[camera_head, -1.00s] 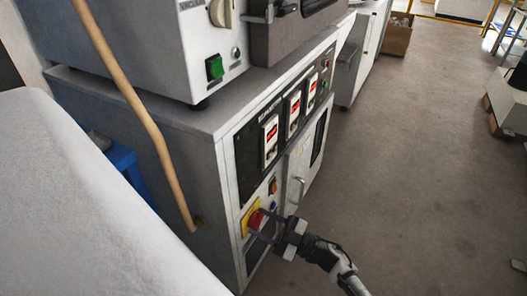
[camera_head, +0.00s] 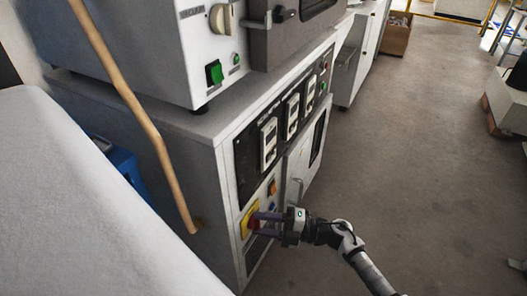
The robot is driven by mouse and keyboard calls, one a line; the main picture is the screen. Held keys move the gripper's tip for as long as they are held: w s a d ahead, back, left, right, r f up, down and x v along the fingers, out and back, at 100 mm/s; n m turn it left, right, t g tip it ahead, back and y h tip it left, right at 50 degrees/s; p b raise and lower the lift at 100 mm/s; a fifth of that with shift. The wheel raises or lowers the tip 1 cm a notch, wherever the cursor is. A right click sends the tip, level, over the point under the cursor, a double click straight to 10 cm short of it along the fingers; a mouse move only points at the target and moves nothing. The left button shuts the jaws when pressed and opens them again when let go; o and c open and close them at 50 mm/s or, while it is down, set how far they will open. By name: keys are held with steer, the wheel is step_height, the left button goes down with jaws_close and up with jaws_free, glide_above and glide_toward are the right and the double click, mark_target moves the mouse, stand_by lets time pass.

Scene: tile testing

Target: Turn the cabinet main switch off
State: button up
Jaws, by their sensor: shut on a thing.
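The cabinet (camera_head: 197,147) stands left of centre, its front panel facing right. The main switch is a red knob on a yellow plate (camera_head: 246,222), low on the cabinet's front. My gripper (camera_head: 258,222) reaches it from the right and is shut on the red knob, one finger above and one below in the picture. The fingers hide much of the knob, so its exact angle is hard to see. Three panel displays (camera_head: 269,143) above the switch are unlit.
A vacuum oven (camera_head: 150,55) sits on the cabinet, with a green switch (camera_head: 214,72). The floor (camera_head: 430,150) to the right is open.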

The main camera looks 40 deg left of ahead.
steer(key=shift+n+h+p, duration=0.3)
steer(key=shift+n, duration=0.8)
steer(key=o, duration=1)
steer(key=v, duration=0.9)
steer(key=p+v, duration=0.1)
steer(key=v, duration=0.4)
steer(key=shift+s+r, duration=0.1)
steer(key=shift+r, duration=0.15)
